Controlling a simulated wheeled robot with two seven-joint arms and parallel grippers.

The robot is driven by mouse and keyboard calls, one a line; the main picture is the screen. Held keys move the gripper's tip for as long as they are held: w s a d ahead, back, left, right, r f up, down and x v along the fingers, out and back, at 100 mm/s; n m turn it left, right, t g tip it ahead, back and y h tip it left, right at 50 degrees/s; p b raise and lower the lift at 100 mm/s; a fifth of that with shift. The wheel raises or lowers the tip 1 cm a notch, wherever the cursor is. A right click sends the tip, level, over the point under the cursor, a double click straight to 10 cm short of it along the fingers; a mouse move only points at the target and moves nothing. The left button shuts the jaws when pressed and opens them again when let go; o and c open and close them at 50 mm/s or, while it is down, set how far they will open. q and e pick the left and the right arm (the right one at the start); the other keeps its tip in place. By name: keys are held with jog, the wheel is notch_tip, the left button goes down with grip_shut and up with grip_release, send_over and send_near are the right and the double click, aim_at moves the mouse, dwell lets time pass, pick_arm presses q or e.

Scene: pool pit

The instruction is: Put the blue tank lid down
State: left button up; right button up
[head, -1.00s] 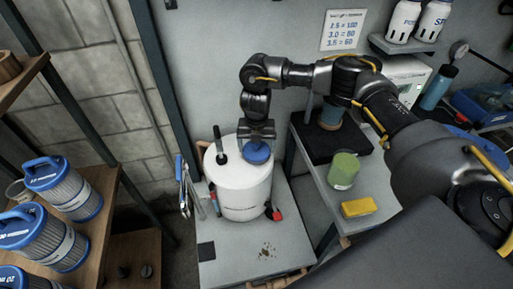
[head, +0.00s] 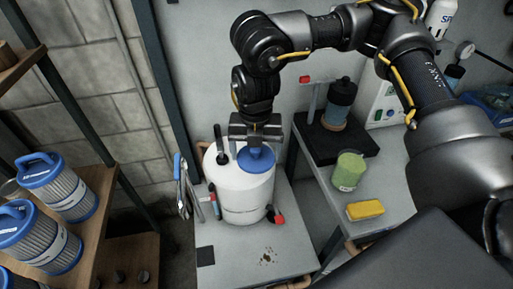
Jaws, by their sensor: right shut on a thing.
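The blue tank lid (head: 257,160) is at the top of the white tank (head: 240,195), towards the right of its top. My right gripper (head: 256,143) points down from above and is shut on the lid's back part. The lid looks roughly level; I cannot tell whether it rests on the tank or hangs just above it. The tank's opening is not visible. A black-handled part (head: 218,140) stands up at the left of the tank top. My left gripper is not in view.
The tank stands on a grey bench (head: 255,255) with clear room in front. A red-handled valve (head: 275,214) juts from its lower right. Pliers (head: 183,180) hang at the left. A green jar (head: 348,171) and yellow sponge (head: 365,211) sit right. Filter cartridges (head: 60,190) fill the left shelf.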

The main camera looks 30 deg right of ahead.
aim_at(262, 156)
jog(key=shift+s, duration=0.1)
jog(key=m, duration=0.4)
jog(key=shift+d+f+m, duration=0.15)
jog(key=shift+f+m, duration=0.15)
jog(key=shift+f, duration=0.1)
jog(key=m, duration=0.3)
jog(key=shift+d+f, duration=0.1)
jog(key=shift+f, duration=0.2)
jog(key=m, duration=0.3)
jog(key=f+m, duration=0.1)
jog(key=m, duration=0.1)
jog(key=shift+d+m, duration=0.2)
jog(key=shift+m, duration=0.2)
jog(key=m, duration=0.2)
jog(key=f+m, duration=0.1)
jog(key=m, duration=0.2)
jog(key=shift+d, duration=0.2)
jog(key=m, duration=0.3)
jog(key=f+m, duration=0.1)
jog(key=m, duration=0.2)
jog(key=shift+s+d, duration=0.1)
jog(key=shift+d, duration=0.05)
